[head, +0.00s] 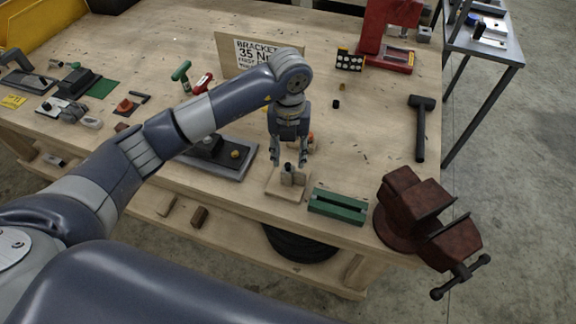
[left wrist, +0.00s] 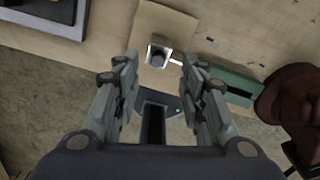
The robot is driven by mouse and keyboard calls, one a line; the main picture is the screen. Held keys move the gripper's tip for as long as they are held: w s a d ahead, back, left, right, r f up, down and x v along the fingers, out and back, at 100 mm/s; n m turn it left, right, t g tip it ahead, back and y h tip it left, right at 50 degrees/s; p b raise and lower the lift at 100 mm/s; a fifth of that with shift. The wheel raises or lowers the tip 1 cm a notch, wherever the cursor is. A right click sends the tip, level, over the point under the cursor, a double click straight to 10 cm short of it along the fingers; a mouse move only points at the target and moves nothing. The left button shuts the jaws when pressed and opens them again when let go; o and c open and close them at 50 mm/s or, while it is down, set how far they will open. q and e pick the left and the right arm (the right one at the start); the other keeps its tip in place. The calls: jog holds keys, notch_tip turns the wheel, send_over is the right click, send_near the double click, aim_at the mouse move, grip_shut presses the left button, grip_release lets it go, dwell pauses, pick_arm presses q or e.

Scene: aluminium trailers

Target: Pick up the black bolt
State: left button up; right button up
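A small black bolt-like piece (head: 288,168) stands upright at a small bracket on a square wooden base (head: 287,188) near the table's front edge. In the left wrist view its round dark top (left wrist: 157,54) shows inside a light metal piece on the base (left wrist: 150,24). My left gripper (head: 289,161) points down over it. Its fingers are spread, one on each side of the piece, with nothing held; the left wrist view shows the open gap (left wrist: 159,64). Whether a finger touches the piece cannot be told. My right gripper is out of view.
A green slotted block (head: 338,206) and a rusty vise (head: 412,215) stand right of the base. A grey tray (head: 235,168) lies to its left. A small black cylinder (head: 336,103), a hammer (head: 420,130) and a cardboard sign (head: 230,55) are farther back.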

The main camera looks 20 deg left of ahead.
aim_at(288, 164)
pick_arm(q)
jog(key=f+p, duration=0.1)
jog(key=f, duration=0.2)
jog(key=shift+w+a+f+p, duration=0.15)
jog(key=shift+a+f+p, duration=0.05)
jog(key=shift+p, duration=0.2)
jog(key=shift+f, duration=0.4)
jog(key=shift+c, duration=0.6)
grip_shut()
